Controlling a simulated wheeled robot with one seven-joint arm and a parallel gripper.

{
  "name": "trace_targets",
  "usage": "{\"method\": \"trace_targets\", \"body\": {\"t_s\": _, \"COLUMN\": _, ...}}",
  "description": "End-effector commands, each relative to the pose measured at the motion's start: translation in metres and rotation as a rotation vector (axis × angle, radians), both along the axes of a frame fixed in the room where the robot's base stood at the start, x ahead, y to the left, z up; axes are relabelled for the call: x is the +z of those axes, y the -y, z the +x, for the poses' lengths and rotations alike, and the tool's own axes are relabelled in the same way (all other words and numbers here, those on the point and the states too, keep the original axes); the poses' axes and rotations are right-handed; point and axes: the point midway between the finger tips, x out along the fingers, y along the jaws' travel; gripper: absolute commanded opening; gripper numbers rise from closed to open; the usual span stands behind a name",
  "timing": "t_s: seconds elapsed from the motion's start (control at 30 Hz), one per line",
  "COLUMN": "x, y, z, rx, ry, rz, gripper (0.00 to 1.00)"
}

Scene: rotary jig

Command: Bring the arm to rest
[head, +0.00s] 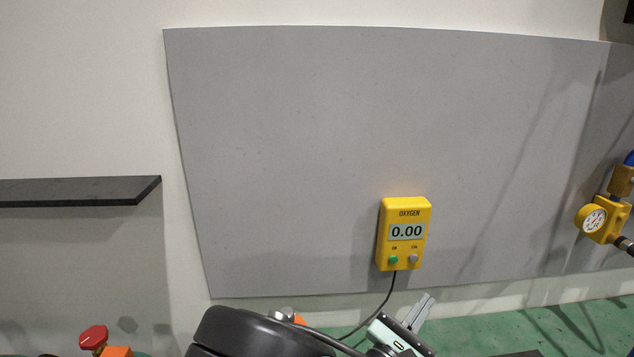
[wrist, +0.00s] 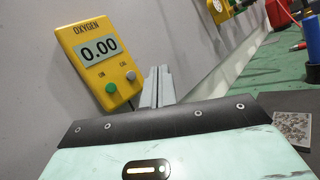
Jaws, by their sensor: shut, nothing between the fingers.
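My gripper (head: 420,309) is at the bottom of the head view, in front of the lower edge of the grey wall panel. Its two fingers are shut together with nothing between them, as the wrist view (wrist: 157,84) shows. A yellow oxygen meter (head: 404,234) hangs on the panel above the gripper and reads 0.00. It also shows in the wrist view (wrist: 98,53), left of the fingers and apart from them. It has a green button and a grey button.
A grey panel (head: 370,130) covers the wall. A dark shelf (head: 80,191) is at the left. A red-handled valve (head: 94,337) stands at the lower left. A yellow gauge fitting (head: 597,219) is at the right edge. A cable (head: 383,305) runs down from the meter. The green floor (head: 510,325) shows at the lower right.

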Motion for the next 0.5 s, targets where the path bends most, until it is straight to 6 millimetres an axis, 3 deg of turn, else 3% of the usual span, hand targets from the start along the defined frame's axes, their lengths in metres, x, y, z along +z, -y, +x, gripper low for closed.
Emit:
{"method": "trace_targets", "body": {"t_s": 0.1, "x": -0.022, "y": 0.026, "z": -0.029, "rx": -0.207, "ry": -0.066, "rz": 0.213, "gripper": 0.0}}
{"method": "trace_targets", "body": {"t_s": 0.2, "x": -0.037, "y": 0.037, "z": -0.059, "rx": -0.372, "ry": -0.123, "rz": 0.399, "gripper": 0.0}}
{"method": "trace_targets", "body": {"t_s": 0.33, "x": -0.051, "y": 0.035, "z": -0.097, "rx": -0.553, "ry": -0.186, "rz": 0.643, "gripper": 0.0}}
{"method": "trace_targets", "body": {"t_s": 0.5, "x": -0.058, "y": 0.015, "z": -0.139, "rx": -0.736, "ry": -0.245, "rz": 0.965, "gripper": 0.0}}
